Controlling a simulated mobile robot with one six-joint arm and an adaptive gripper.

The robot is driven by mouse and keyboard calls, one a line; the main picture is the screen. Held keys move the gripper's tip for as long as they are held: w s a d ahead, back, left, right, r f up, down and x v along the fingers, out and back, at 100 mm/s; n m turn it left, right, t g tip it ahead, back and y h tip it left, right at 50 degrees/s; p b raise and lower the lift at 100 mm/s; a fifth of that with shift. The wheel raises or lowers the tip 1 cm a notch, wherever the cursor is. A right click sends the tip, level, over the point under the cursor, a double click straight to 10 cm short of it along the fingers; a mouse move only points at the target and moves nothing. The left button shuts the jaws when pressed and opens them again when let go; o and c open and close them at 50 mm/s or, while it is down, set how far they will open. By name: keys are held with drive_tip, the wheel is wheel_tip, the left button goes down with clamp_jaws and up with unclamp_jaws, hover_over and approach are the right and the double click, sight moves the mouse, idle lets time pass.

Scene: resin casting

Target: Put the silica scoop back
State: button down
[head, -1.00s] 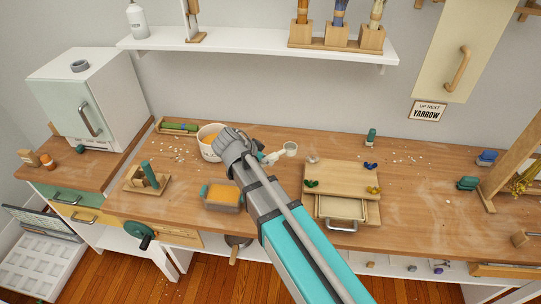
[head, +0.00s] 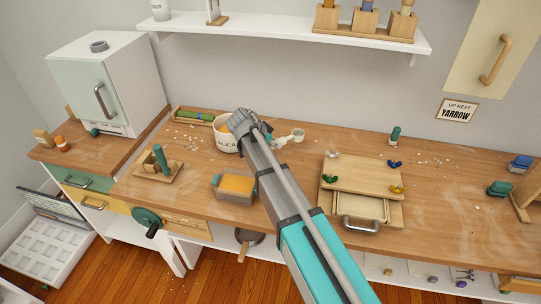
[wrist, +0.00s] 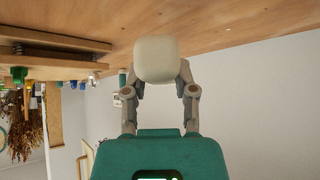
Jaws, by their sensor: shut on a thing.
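The silica scoop (head: 298,135) has a pale cup and a teal part near my gripper (head: 268,134) in the head view. My gripper is shut on it, and the cup sticks out to the right. In the wrist view a cream rounded end (wrist: 156,60) sits between the two fingers and hides their tips. The white silica tub (head: 227,143), lettered "ILICA" where visible, holds orange contents. It stands just left of my gripper, and my wrist covers part of its rim. I cannot tell whether the scoop touches the worktop.
A tray of orange material (head: 236,186) stands in front of the tub. A wooden stand with a teal post (head: 158,162) is to the left. A wooden board (head: 362,172) with small coloured clips lies right. A green-filled tray (head: 192,116) is behind. White bits dot the worktop.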

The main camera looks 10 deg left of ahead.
drive_tip(key=shift+w+a+f+b, duration=0.25)
drive_tip(key=shift+w+f+b, duration=0.35)
drive_tip(key=shift+f, duration=0.3)
drive_tip(key=shift+w, duration=0.1)
drive_tip(key=shift+w+a+f+b, duration=0.15)
drive_tip(key=shift+w+f+b, duration=0.1)
drive_tip(key=shift+f+b, duration=0.15)
drive_tip(key=shift+w+f+b, duration=0.1)
drive_tip(key=shift+f+b, duration=1.45)
drive_tip(key=shift+f, duration=0.05)
drive_tip(key=shift+f, duration=0.15)
drive_tip(key=shift+c, duration=2.1)
unclamp_jaws()
drive_tip(key=shift+r, duration=0.25)
